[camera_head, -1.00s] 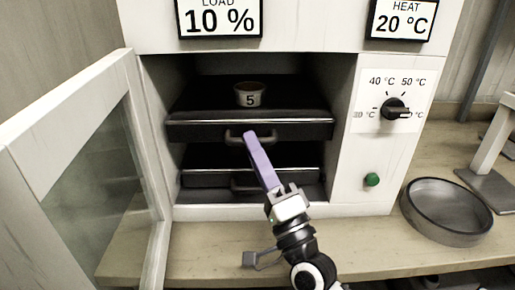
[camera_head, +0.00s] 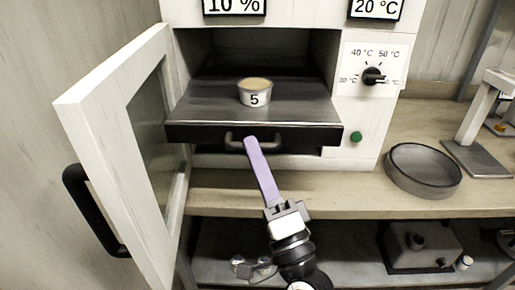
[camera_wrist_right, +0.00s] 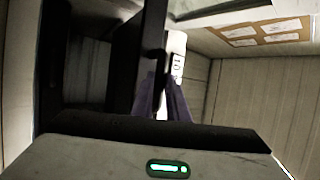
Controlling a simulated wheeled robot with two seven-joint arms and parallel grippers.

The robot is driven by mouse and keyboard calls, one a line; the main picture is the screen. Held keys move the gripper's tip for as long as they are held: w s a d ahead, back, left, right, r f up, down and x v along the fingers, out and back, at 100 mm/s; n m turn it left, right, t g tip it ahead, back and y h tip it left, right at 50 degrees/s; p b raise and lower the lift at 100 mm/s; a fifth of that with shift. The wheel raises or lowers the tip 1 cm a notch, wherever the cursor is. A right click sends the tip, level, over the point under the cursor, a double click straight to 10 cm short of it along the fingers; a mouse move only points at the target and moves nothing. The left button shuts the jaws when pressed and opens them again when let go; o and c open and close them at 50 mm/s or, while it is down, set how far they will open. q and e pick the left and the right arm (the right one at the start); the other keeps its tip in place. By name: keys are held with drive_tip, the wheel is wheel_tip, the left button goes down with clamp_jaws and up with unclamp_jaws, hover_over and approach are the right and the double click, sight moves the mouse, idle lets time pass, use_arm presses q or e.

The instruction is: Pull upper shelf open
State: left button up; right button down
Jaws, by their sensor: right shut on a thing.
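The upper shelf (camera_head: 200,111) is a dark metal tray that sticks out of the white oven (camera_head: 180,14) towards me. The purple fingers of my right gripper (camera_head: 251,143) are shut on the handle (camera_head: 236,142) at the shelf's front. In the right wrist view the purple fingers (camera_wrist_right: 163,100) meet a dark bar, and much there is dark. The lower shelf is mostly hidden under the upper one. My left gripper is not in view.
The oven's glass door (camera_head: 98,130) stands open at the left, with a black handle (camera_head: 88,210). A round grey pan (camera_head: 423,182) and a stand (camera_head: 478,150) are on the counter (camera_head: 400,203) at the right. A dark box (camera_head: 418,247) sits on a ledge below.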

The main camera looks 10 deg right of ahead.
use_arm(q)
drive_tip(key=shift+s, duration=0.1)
use_arm(e)
drive_tip(key=shift+s, duration=0.15)
drive_tip(key=c, duration=1.9)
unclamp_jaws()
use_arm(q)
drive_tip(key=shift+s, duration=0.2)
use_arm(e)
drive_tip(key=shift+o, duration=0.8)
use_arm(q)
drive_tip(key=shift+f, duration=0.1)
